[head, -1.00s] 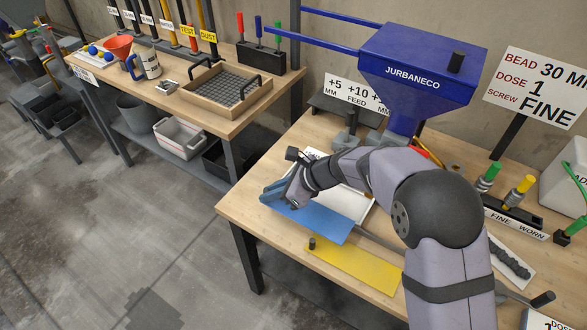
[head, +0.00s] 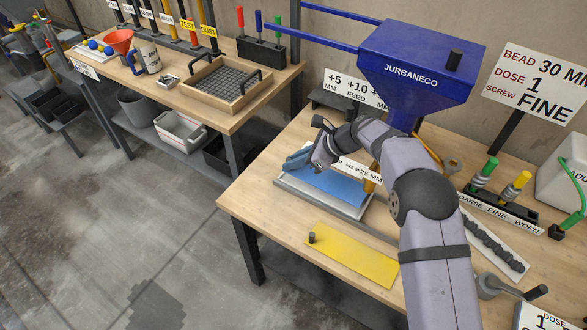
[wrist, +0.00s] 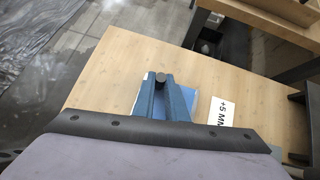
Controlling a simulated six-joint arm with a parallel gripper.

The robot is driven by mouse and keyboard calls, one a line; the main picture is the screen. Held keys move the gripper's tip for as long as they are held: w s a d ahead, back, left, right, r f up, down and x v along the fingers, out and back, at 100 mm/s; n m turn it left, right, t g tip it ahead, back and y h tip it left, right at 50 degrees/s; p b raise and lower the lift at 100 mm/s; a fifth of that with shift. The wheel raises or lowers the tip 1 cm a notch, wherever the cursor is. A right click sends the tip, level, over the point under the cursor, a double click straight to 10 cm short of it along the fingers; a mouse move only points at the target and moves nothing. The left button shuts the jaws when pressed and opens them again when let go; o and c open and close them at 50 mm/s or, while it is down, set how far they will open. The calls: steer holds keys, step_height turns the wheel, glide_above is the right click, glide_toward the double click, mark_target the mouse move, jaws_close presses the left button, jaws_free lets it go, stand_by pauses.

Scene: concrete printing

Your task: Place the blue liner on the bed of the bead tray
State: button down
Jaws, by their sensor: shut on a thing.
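The blue liner (head: 330,187) is a flat sheet in the head view, lined up over the bed of the bead tray (head: 322,207). The tray's pale rim shows around the liner's front and sides. I cannot tell whether the liner rests on the bed or is just above it. My gripper (head: 297,159) is at the liner's far left part, partly hidden by my wrist. In the wrist view my blue fingers (wrist: 164,98) are shut on the liner's dark knob (wrist: 160,77), with a strip of the liner visible around them.
A yellow sheet (head: 352,256) with a dark knob lies in front of the tray. The blue Jurbaneco hopper (head: 418,65) stands behind it on the right. A white label card lies near the tray's back edge. The table's front left corner (head: 240,195) is clear.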

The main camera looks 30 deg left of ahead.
mark_target(294, 170)
steer(key=shift+f+b, duration=1.55)
steer(key=shift+f, duration=0.2)
steer(key=shift+f, duration=0.1)
steer(key=c, duration=1.8)
jaws_free()
steer(key=shift+o, duration=0.2)
steer(key=shift+r, duration=0.2)
steer(key=v, duration=1.1)
steer(key=shift+d+r+b, duration=0.2)
steer(key=shift+d+b, duration=0.1)
steer(key=shift+b, duration=0.1)
